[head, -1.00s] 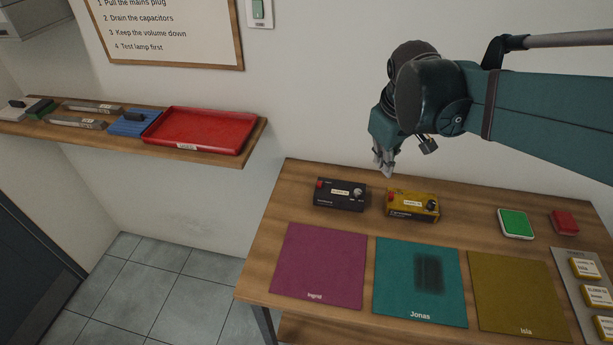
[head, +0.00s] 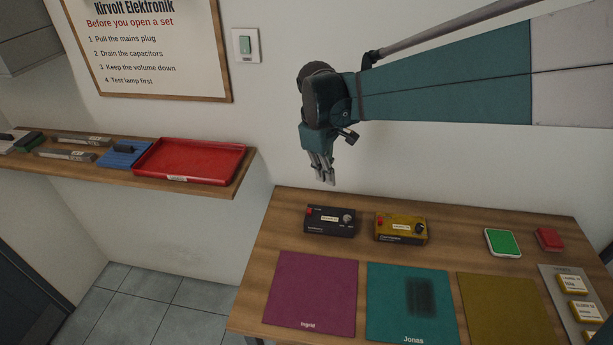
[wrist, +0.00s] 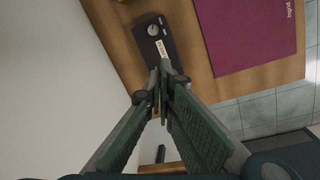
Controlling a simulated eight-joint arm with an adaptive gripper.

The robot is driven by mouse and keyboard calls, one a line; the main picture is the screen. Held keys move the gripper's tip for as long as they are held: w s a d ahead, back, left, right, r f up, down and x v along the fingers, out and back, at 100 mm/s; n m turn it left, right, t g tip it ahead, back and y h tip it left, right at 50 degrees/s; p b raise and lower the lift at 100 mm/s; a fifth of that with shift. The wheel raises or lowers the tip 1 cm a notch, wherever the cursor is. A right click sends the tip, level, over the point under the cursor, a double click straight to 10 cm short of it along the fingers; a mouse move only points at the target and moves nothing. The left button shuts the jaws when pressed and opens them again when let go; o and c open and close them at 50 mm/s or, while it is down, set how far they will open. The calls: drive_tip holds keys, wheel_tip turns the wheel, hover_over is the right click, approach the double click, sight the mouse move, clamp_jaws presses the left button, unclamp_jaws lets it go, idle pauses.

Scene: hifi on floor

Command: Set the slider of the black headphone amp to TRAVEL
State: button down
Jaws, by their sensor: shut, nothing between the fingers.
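The black headphone amp (head: 331,229) stands at the back left of the wooden table, with a pale label, a round knob and a small red part on its top. It also shows in the wrist view (wrist: 147,50), partly hidden by my fingers; its slider is not clear there. My gripper (head: 325,183) is shut and empty, in the air above the amp and apart from it in the head view. In the wrist view the closed fingertips (wrist: 160,72) overlap the near end of the amp.
A yellow box (head: 401,234) of similar shape stands just right of the amp. Magenta (head: 312,295), teal (head: 390,305) and olive mats lie in front. A green-topped pad (head: 503,243) and a red block (head: 549,239) are further right. A shelf with a red tray (head: 190,160) is on the left.

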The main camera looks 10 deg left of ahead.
sight(309, 212)
drive_tip(key=w+a+f+n, duration=0.1)
drive_tip(key=a+f, duration=0.1)
drive_tip(key=a, duration=0.3)
drive_tip(key=w+a+f+n+g+h+p, duration=0.1)
drive_tip(key=a+f+n, duration=0.1)
drive_tip(key=a, duration=0.4)
drive_tip(key=w+a+f+n+p, duration=0.1)
drive_tip(key=a+f, duration=0.3)
drive_tip(key=a, duration=0.1)
drive_tip(key=shift+w+a+f+n+h, duration=0.15)
drive_tip(key=shift+w+n+h, duration=0.15)
drive_tip(key=shift+n, duration=0.1)
drive_tip(key=shift+f, duration=0.1)
drive_tip(key=p+x, duration=0.1)
drive_tip(key=x, duration=0.9)
drive_tip(key=shift+s, duration=0.15)
drive_tip(key=d, duration=0.2)
drive_tip(key=shift+d, duration=1)
drive_tip(key=shift+d, duration=0.1)
